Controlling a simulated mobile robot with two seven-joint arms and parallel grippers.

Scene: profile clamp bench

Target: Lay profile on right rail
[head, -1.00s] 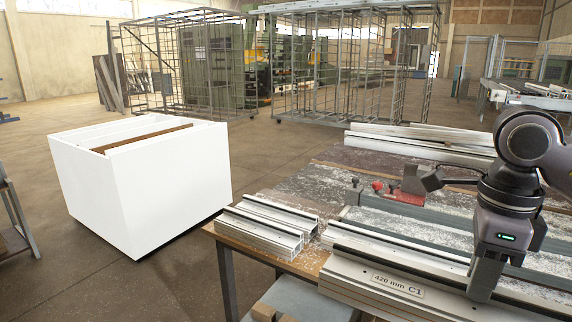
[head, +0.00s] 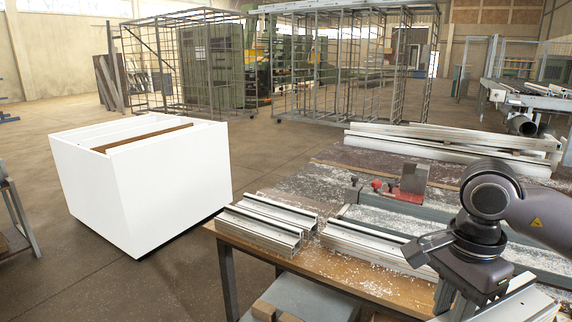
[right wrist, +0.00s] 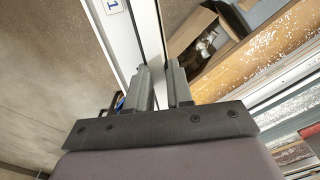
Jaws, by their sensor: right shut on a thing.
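A pale aluminium profile (head: 515,308) shows at the lower right corner of the head view, partly cut off by the frame. My right gripper (head: 456,300) is shut on it, in front of the bench edge. In the right wrist view the fingers (right wrist: 166,75) grip the long white profile (right wrist: 128,38), which has a dark groove and part of a label. A grey beam (head: 445,213) with a red clamp (head: 397,191) runs across the bench. I cannot tell which part is the right rail. My left gripper is not in view.
Two short profiles (head: 265,226) lie at the bench's left end. Another profile (head: 365,243) lies beside them, partly hidden by my gripper. Long profiles (head: 450,145) lie at the back. A white bin (head: 140,185) stands left on the floor.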

